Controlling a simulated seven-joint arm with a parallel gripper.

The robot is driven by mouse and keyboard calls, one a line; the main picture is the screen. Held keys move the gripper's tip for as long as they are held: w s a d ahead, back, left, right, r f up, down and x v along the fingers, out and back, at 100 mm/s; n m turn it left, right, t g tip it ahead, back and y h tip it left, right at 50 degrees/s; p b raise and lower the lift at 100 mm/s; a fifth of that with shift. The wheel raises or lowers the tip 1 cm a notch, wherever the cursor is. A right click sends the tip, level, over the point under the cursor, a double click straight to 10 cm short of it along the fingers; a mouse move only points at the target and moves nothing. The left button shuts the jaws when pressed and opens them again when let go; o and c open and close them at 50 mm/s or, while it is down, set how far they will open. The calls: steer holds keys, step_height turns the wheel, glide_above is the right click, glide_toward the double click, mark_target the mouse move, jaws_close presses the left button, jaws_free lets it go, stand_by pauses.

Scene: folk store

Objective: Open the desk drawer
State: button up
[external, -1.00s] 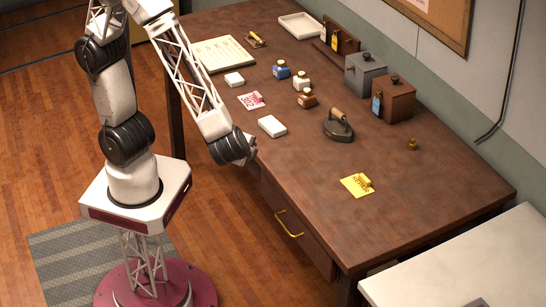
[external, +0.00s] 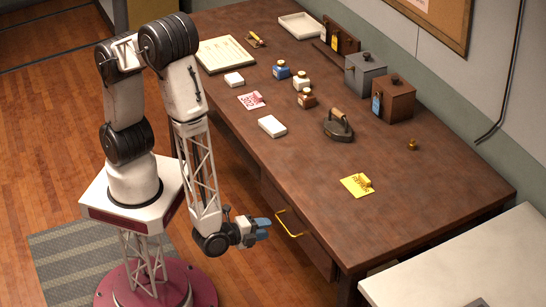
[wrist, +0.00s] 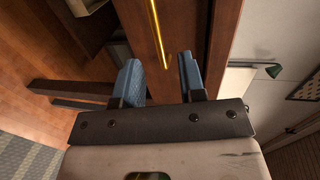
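The desk drawer (external: 307,235) is at the near side of the brown desk, with a brass bar handle (external: 290,226) on its front. In the external view the drawer looks slightly forward of the desk edge or flush; I cannot tell which. My gripper (external: 266,226) is just left of the handle, with blue fingertips pointing at it. In the wrist view the brass handle (wrist: 158,35) runs beyond and between the two spread blue fingers (wrist: 160,75). The gripper is open and empty, apart from the handle.
The desk (external: 290,130) holds a flat iron (external: 338,127), ink bottles (external: 302,82), boxes (external: 394,99) and a yellow note (external: 356,185), all above the drawer. A pale table (external: 470,260) stands at the right. The floor in front of the drawer is clear.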

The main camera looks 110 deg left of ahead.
mark_target(284, 225)
steer(key=shift+d+f, duration=0.15)
steer(key=shift+w, duration=0.15)
steer(key=shift+x, duration=3.85)
jaws_close()
